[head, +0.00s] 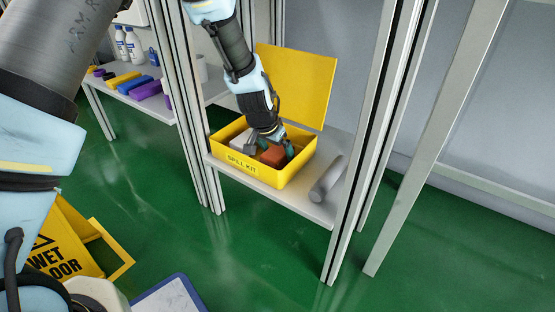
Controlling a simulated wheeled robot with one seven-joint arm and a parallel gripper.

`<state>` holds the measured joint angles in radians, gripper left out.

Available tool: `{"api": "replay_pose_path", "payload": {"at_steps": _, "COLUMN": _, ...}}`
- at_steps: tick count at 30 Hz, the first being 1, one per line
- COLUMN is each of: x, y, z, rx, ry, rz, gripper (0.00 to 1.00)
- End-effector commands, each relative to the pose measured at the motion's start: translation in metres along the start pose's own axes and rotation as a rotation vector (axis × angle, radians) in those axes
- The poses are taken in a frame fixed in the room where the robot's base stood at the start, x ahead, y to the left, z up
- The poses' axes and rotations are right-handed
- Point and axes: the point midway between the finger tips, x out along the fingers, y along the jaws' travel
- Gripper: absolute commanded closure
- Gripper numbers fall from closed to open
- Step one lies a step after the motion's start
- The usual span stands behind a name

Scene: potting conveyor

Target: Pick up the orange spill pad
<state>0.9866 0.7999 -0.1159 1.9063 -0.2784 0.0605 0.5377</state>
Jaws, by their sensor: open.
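The orange spill pad (273,156) is a small reddish-orange block inside the open yellow spill kit box (240,166), towards its right half. My gripper (270,150) reaches down into the box from above. Its jaws are open, with one finger on the left side of the pad and a teal-tipped finger on the right. I cannot tell whether the fingers touch the pad. Part of the pad is hidden by the gripper.
The box stands on a grey shelf (305,199) between metal posts, its yellow lid (300,85) raised behind. White items (241,141) lie in the box's left part. A grey cylinder (327,179) lies to the right. A yellow wet floor sign (62,255) is lower left.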

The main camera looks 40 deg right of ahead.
Motion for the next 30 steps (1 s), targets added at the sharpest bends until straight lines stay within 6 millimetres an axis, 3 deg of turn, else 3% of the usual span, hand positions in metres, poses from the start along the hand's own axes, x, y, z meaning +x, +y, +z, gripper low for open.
{"api": "replay_pose_path", "payload": {"at_steps": 25, "x": 0.0041, "y": -0.0001, "z": 0.0021, "rx": -0.001, "ry": -0.001, "rz": 0.000, "gripper": 0.00}}
{"api": "replay_pose_path", "payload": {"at_steps": 30, "x": 0.0040, "y": -0.0001, "z": 0.0020, "rx": 0.000, "ry": 0.000, "rz": 0.000, "gripper": 0.18}}
